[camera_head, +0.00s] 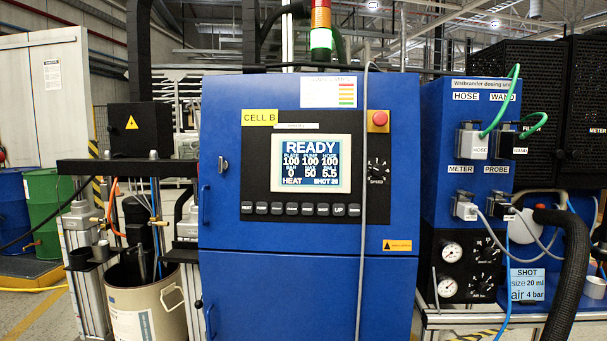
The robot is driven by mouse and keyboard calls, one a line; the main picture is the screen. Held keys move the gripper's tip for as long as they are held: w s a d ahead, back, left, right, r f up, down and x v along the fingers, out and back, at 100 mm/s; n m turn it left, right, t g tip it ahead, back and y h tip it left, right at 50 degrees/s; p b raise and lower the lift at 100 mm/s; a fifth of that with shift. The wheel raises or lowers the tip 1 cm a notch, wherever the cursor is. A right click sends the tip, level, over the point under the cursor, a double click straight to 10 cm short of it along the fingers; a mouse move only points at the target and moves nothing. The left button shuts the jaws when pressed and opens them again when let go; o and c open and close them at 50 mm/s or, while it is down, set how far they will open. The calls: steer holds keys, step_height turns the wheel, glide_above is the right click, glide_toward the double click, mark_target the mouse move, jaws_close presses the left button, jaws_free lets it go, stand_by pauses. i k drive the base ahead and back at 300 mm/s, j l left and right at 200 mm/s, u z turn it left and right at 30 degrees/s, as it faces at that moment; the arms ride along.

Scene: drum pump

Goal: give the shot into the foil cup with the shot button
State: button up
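The blue control cabinet (300,280) stands in the middle, marked CELL B. Its screen (310,162) reads READY, with HEAT and SHOT 20 on the bottom line. A row of dark buttons (301,209) runs below the screen. HEAT and UP can be made out, but most labels are too small, so I cannot tell which is the shot button. A small silvery cup (101,250) stands on the dark ledge at the left; it may be the foil cup. A pale round item (594,288) sits at the right edge. My gripper is not in view.
An open drum (145,305) with pipes in it stands left of the cabinet. A red stop button (379,120) is right of the screen. A thick black hose (570,270) hangs at the right, near a sign (527,284) reading SHOT size 20 ml, air 4 bar.

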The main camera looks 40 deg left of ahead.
mark_target(322, 209)
steer(key=u, duration=2.25)
